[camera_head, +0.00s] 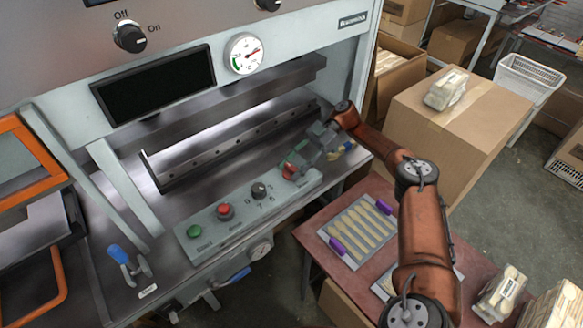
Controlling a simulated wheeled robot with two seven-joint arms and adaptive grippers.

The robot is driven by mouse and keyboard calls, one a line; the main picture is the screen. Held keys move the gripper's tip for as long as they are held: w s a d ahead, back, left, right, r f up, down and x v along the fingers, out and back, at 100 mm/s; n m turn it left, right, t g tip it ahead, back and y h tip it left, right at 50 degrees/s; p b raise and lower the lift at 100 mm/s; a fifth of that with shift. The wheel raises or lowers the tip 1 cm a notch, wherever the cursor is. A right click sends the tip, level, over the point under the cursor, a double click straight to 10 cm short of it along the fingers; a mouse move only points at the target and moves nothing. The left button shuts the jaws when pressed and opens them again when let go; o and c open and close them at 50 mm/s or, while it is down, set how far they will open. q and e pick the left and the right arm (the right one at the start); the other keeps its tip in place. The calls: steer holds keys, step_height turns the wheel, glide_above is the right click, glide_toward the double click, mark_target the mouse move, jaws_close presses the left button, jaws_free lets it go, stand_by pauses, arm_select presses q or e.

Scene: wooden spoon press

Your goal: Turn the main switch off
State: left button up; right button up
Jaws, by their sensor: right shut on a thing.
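The press has a control panel (235,217) along its front edge, with a green button (194,231), a red button (225,211) and a black rotary knob (259,190). At the panel's right end is a red switch (290,171), partly covered by my right gripper (297,162). My right gripper reaches in from the right and is shut on this red switch; its fingertips are small and partly hidden. Another black knob (130,37), marked Off and On, is on the upper housing, with its pointer toward On. My left gripper is out of view.
A gauge (244,54) and dark screen (155,85) are on the press. A blue-handled lever (120,255) stands at the left front. A red table (316,222) holds a tray of wooden spoons (361,231). Cardboard boxes (440,125) stand at the right.

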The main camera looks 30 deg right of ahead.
mark_target(292, 167)
steer(key=o, duration=1.2)
step_height(292, 167, up, 10)
stand_by(0.4)
